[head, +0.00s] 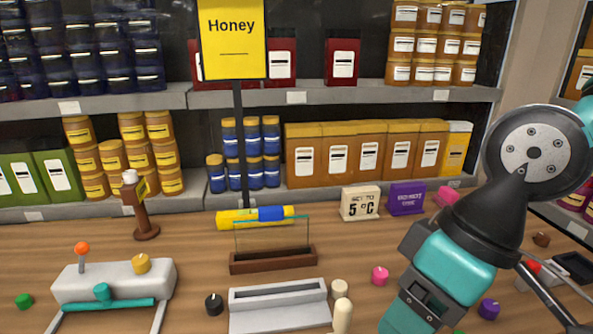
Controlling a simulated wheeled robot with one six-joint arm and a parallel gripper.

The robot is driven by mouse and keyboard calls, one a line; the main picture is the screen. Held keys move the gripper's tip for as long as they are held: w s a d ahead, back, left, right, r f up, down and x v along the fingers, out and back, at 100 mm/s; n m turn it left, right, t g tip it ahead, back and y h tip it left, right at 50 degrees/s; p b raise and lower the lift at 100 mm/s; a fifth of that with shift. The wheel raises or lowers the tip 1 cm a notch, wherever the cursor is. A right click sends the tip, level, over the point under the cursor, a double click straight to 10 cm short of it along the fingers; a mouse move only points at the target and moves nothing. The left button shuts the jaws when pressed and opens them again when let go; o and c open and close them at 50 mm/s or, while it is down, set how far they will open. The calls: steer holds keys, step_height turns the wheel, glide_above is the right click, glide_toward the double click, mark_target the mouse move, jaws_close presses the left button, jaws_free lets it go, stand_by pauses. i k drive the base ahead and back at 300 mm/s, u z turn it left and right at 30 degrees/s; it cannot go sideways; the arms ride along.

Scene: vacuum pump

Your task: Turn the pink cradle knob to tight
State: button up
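A small pink knob (380,276) with a pale mark on its top shows on the wooden table, right of the light grey cradle-like tray (278,317). I cannot tell whether it is fixed to a cradle, nor read its setting. My teal and black arm comes in from the right and reaches down to the bottom edge, just right of the pink knob. The fingers of my gripper do not show; they are hidden or below the frame.
A black knob (214,304) and cream pegs (342,315) flank the grey tray. A brown holder (273,261) with a glass pane stands behind. A white device (115,281) with an orange-tipped lever is at left. A purple knob (489,309) lies right of my arm.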

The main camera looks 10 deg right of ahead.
mark_target(379, 277)
steer(key=z, duration=0.15)
steer(key=k, duration=0.5)
steer(key=u, duration=1.3)
steer(key=i, duration=0.65)
steer(key=z, duration=1.15)
